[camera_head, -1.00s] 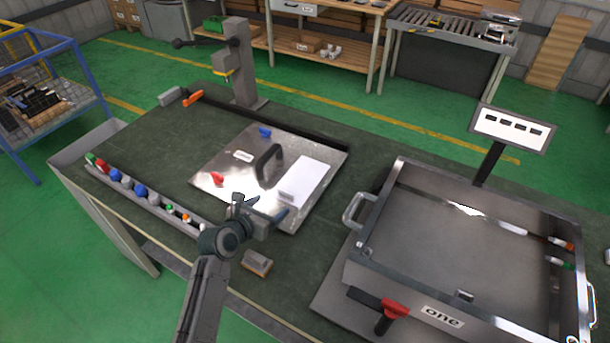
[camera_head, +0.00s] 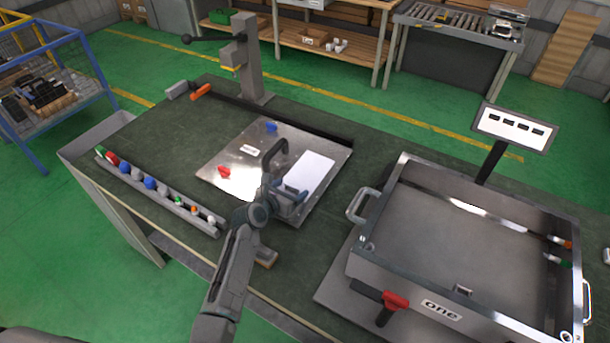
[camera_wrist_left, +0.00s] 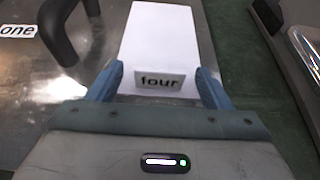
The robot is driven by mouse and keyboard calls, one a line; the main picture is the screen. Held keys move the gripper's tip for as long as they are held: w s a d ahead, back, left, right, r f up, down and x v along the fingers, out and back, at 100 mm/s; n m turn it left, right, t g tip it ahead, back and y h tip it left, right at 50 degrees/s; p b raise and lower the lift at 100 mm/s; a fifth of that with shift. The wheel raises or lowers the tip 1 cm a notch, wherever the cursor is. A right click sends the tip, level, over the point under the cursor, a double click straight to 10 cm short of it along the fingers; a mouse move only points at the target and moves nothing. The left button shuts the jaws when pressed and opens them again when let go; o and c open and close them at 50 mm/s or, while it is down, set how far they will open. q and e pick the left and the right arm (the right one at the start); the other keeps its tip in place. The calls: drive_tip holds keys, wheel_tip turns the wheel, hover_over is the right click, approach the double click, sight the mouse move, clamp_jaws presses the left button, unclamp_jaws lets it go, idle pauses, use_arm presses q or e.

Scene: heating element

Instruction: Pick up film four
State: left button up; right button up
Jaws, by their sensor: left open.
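Film four is a white sheet (camera_head: 312,172) lying flat on the right part of the shiny metal plate (camera_head: 222,158). In the left wrist view the white film (camera_wrist_left: 162,35) carries a small tag reading "four" (camera_wrist_left: 160,82) near its close end. My left gripper (camera_head: 290,192) is at the near end of the film. In the wrist view its blue fingers (camera_wrist_left: 160,85) stand apart, one on each side of the tag, with nothing clamped. I cannot tell whether the fingertips touch the film. My right gripper is not in view.
A dark handle (camera_head: 274,157) rises from the plate just left of the film. A narrow tray of small coloured items (camera_head: 180,205) lies along the left table edge. A large metal box marked "one" (camera_head: 425,290) stands at right.

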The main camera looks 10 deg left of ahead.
use_arm(q)
drive_tip(key=c, duration=1)
drive_tip(key=shift+r, duration=0.1)
drive_tip(key=shift+c, duration=0.2)
